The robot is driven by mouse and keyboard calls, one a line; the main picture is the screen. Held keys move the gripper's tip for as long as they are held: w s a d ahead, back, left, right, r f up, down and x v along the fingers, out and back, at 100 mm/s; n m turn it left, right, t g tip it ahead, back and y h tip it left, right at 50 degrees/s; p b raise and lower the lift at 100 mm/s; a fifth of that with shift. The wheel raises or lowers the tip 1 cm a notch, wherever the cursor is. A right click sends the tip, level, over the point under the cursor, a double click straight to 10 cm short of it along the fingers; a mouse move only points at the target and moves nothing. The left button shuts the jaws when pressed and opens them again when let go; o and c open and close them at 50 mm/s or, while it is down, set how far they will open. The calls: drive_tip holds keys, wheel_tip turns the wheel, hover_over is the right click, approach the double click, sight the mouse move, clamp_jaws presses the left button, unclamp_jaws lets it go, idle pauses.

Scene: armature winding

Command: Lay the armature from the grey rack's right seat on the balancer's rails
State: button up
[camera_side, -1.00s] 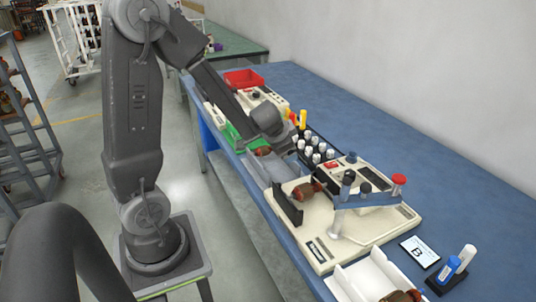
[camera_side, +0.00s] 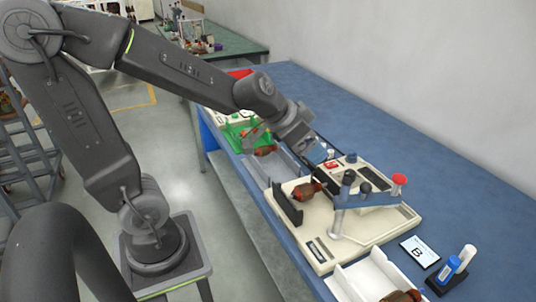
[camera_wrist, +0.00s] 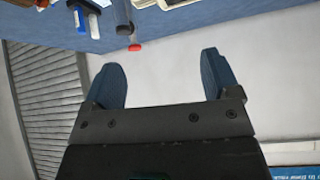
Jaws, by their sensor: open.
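In the side view my gripper (camera_side: 318,150) is in the air over the bench, just behind the cream machine, apart from every armature. The wrist view shows its two blue fingers spread with nothing between them (camera_wrist: 163,75). A brown armature (camera_side: 312,189) is at the left of the cream machine (camera_side: 320,228), beside a dark upright plate. Another armature (camera_side: 265,150) lies at a pale grey tray-like holder (camera_side: 285,168) behind it. A third (camera_side: 400,296) is partly cut off at the bottom edge. I cannot tell surely which piece is the grey rack or the balancer's rails.
A blue arm with a red knob (camera_side: 399,180) stands up from the cream machine. A green holder (camera_side: 240,122) is farther back. A card (camera_side: 420,250) and a marker stand (camera_side: 447,276) are at the right. The bench (camera_side: 390,140) along the wall is clear.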

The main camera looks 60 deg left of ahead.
drive_tip(key=s+d+r+n+g, duration=0.1)
drive_tip(key=s+d, duration=0.3)
drive_tip(key=s, duration=0.7)
drive_tip(key=shift+s+d+r+g, duration=0.2)
drive_tip(key=shift+s+r+g, duration=0.15)
drive_tip(key=shift+r+g, duration=0.35)
drive_tip(key=shift+r, duration=0.1)
drive_tip(key=s, duration=0.1)
drive_tip(key=s+n, duration=0.1)
drive_tip(key=s, duration=0.1)
drive_tip(key=shift+a+y, duration=0.4)
